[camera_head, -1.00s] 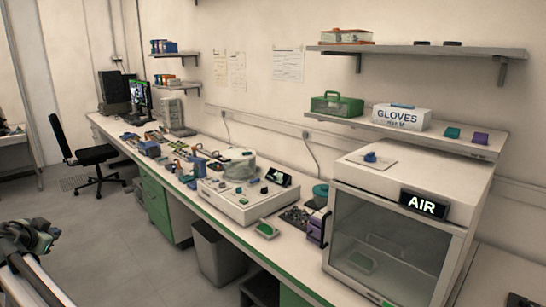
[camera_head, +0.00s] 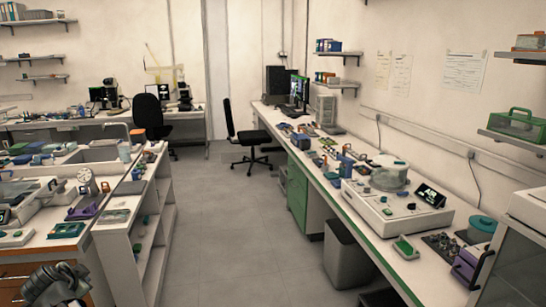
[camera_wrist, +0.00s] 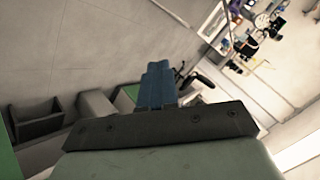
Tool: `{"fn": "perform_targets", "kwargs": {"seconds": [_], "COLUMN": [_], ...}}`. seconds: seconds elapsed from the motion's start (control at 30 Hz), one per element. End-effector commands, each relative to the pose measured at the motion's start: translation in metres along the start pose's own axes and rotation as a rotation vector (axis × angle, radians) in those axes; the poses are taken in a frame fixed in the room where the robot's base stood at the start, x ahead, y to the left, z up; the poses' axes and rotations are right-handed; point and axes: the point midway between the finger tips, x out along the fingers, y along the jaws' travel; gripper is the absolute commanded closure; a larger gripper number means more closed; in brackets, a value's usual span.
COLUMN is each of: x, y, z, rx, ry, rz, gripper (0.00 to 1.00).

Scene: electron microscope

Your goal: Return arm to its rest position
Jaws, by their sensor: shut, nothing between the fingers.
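My gripper (camera_wrist: 158,68) shows in the wrist view with its blue fingers together and nothing between them. The fingers point out over the floor, apart from any bench. In the head view a dark jointed part of my arm (camera_head: 55,286) shows at the lower left corner, in front of the left bench. The fingertips cannot be made out in the head view.
A long bench with a white instrument (camera_head: 395,208) runs along the right wall. A left bench has a white open shelf unit (camera_head: 150,235) at its end. Two black chairs (camera_head: 250,150) stand farther back. The grey aisle floor (camera_head: 225,225) between is clear.

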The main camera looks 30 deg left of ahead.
Motion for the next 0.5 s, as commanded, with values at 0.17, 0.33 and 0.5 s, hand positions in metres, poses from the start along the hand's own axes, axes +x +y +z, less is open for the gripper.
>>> {"fn": "perform_targets", "kwargs": {"seconds": [0.17,0.33,0.5], "x": [0.016,0.039,0.065], "y": [0.033,0.071,0.117], "z": [0.016,0.007,-0.014], "rx": [-0.025,-0.047,-0.069], "ry": [-0.037,-0.048,-0.051], "rz": [0.032,0.079,0.139], "gripper": [1.00,1.00,1.00]}}
